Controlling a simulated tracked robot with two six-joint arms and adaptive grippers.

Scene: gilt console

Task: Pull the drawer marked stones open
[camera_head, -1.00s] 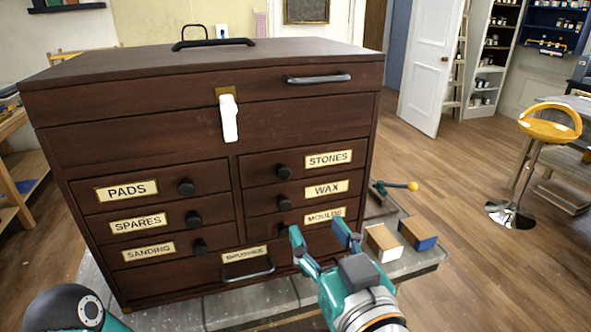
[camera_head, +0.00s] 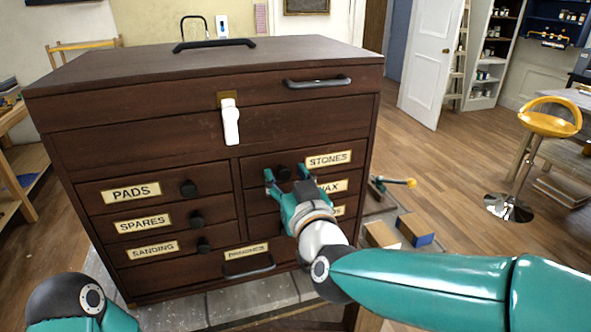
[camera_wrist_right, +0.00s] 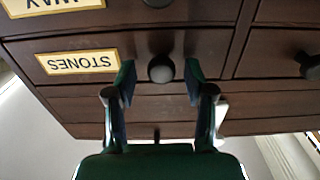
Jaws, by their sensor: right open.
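The stones drawer (camera_head: 254,163) is the top right small drawer of a dark wooden chest, with a cream STONES label (camera_head: 328,160) and a round black knob (camera_head: 283,172). It looks shut. My right gripper (camera_head: 286,175) is at this knob, its teal fingers open on either side. In the right wrist view, which shows the chest upside down, the stones knob (camera_wrist_right: 161,68) lies between the open fingertips (camera_wrist_right: 160,85); contact cannot be told. The wax drawer below is partly hidden by my right gripper. My left gripper is not in view; only part of my left arm shows at lower left.
Other drawers with knobs, such as pads (camera_head: 188,189), are shut beside it. A white latch (camera_head: 231,122) hangs above. Two small blocks (camera_head: 414,229) and a yellow-tipped tool (camera_head: 410,183) lie right of the chest. Open floor lies further right.

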